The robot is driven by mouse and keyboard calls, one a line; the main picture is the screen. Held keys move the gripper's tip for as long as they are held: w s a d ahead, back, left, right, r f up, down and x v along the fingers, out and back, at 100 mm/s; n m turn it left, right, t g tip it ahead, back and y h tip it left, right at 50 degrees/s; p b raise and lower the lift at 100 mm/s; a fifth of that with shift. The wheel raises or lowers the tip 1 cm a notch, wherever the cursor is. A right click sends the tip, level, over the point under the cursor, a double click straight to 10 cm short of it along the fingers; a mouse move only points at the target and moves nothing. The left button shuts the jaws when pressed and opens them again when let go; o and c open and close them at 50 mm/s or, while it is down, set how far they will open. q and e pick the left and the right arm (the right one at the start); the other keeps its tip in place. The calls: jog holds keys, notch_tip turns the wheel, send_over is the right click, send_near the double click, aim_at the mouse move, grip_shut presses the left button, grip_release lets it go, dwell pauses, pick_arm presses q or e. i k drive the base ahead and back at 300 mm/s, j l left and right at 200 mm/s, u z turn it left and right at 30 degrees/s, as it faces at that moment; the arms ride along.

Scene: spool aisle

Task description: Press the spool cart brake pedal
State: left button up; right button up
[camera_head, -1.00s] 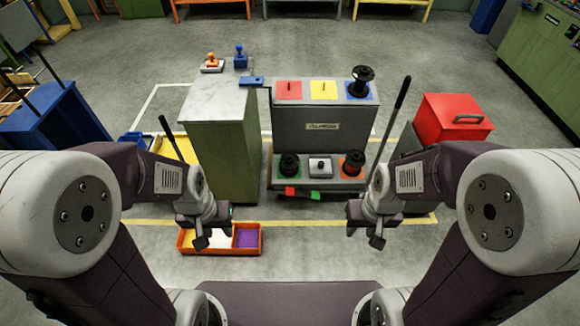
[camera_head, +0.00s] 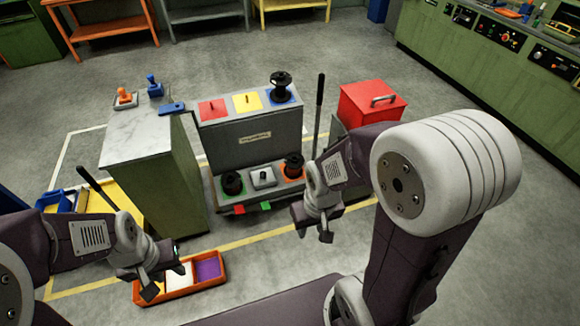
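The grey spool cart (camera_head: 255,148) stands ahead of me, with black spools on its top and lower shelf. A small red tab (camera_head: 239,210) and a small green tab (camera_head: 265,206) stick out low at its front edge; they look like pedals, but I cannot tell which is the brake. My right gripper (camera_head: 314,228) hangs to the right of the tabs and nearer to me, apart from them. My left gripper (camera_head: 150,278) hangs above the left part of an orange tray (camera_head: 179,297). No object shows in either gripper, and their finger gaps are unclear.
A white-topped green cabinet (camera_head: 150,140) stands left of the cart. A red box (camera_head: 370,103) and a tall dark lever (camera_head: 319,115) are at its right. A yellow line (camera_head: 240,241) crosses the floor before the cart. Open floor lies to the right.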

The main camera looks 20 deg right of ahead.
aim_at(263, 205)
jog(key=i+u, duration=0.35)
jog(key=i+l+u, duration=0.15)
jog(key=u, duration=0.2)
jog(key=i+l+u, duration=0.2)
jog(key=u, duration=0.15)
jog(key=i, duration=0.05)
